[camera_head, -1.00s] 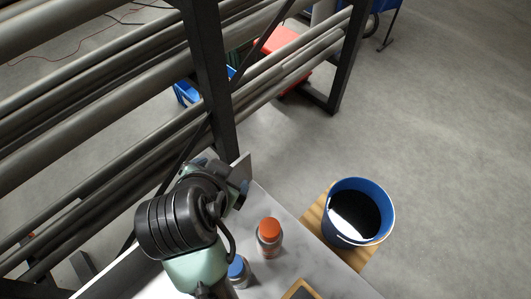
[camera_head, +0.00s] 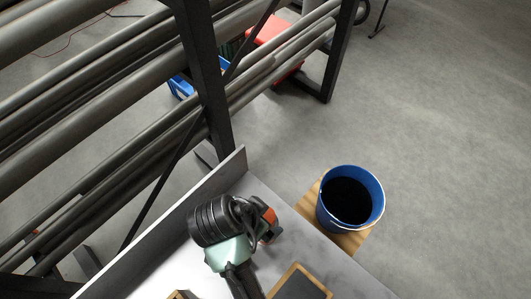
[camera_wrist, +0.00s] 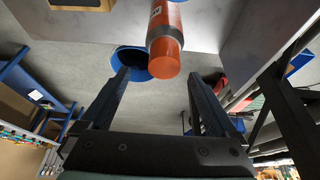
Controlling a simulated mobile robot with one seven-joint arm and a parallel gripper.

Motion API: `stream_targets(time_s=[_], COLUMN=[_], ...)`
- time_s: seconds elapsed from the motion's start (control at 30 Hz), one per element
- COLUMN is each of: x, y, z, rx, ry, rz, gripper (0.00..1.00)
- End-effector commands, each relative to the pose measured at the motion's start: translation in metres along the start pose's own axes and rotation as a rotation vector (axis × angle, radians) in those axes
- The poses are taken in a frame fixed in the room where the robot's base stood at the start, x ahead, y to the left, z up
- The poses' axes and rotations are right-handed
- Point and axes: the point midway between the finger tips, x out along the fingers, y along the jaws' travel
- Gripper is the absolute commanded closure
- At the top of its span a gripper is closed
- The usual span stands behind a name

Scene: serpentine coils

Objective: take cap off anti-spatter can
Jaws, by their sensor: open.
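A can with an orange cap stands on the grey table. In the head view its orange cap (camera_head: 269,215) shows just right of my wrist, and the rest is mostly hidden by my arm. In the wrist view, which looks upside down, the orange cap (camera_wrist: 165,58) hangs at the top centre, with the can's red-orange body above it. My gripper (camera_wrist: 158,82) is open and empty. The cap appears between the two fingers in the picture, touching neither; its depth relative to the fingertips is hard to tell. The can's label is unreadable.
A blue bucket (camera_head: 350,201) with a dark inside stands on a wooden board right of the table. A dark wood-framed panel (camera_head: 300,286) lies at the table's front. A raised edge (camera_head: 170,225) runs along the table's left, beside a pipe rack (camera_head: 90,130).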

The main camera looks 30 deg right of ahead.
Motion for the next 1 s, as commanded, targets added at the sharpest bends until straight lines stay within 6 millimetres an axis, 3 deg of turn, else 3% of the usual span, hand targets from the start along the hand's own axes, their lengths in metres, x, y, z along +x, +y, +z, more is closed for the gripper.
stream_targets(time_s=[0.4,0.73,1.0], x=[0.043,0.05,0.05], y=[-0.005,-0.005,-0.005], z=[0.002,0.002,0.002], rx=[-0.002,-0.001,-0.001], ry=[-0.003,-0.001,-0.001], rz=[0.002,0.0,0.0], gripper=[0.06,0.06,0.53])
